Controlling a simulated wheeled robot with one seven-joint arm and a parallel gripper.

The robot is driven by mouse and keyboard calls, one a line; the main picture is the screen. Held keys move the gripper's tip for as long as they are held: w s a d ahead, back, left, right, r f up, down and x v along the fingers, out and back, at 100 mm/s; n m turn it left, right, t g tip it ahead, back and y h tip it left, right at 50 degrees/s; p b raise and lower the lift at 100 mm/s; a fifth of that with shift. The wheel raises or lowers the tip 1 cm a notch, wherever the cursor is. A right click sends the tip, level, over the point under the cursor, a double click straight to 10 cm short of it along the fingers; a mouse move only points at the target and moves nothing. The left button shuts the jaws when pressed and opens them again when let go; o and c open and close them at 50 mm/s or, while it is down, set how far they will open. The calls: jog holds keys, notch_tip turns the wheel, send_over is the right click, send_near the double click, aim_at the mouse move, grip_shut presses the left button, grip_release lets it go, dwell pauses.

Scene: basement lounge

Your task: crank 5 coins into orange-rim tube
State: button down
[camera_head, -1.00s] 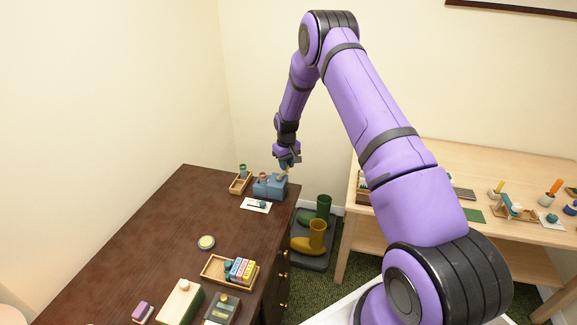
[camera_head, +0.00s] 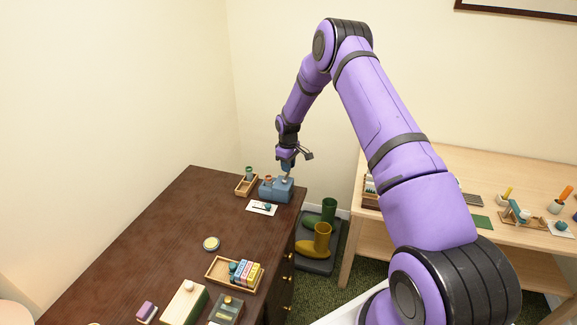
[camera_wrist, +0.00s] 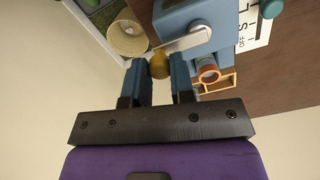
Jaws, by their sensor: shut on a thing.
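The blue coin machine (camera_head: 272,193) stands at the far right corner of the dark desk, and its body also shows in the wrist view (camera_wrist: 192,14). A grey crank arm (camera_wrist: 184,43) on it ends in a yellow-brown knob (camera_wrist: 159,66). My gripper (camera_wrist: 160,76) is shut on the knob, with one blue finger on each side. In the head view my gripper (camera_head: 287,168) is just above the machine. The orange-rim tube (camera_wrist: 208,74) stands beside the machine, its mouth toward the wrist camera. I cannot tell how many coins it holds.
A wooden tray (camera_head: 241,191) with a green-rim tube (camera_head: 249,173) stands left of the machine. A white card (camera_head: 260,210) lies in front. A tray of coloured blocks (camera_head: 218,275) is nearer. The middle desk is mostly clear.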

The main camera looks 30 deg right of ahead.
jog(key=c, duration=1)
grip_release()
notch_tip(320, 180, up, 11)
jog(key=shift+f, duration=0.1)
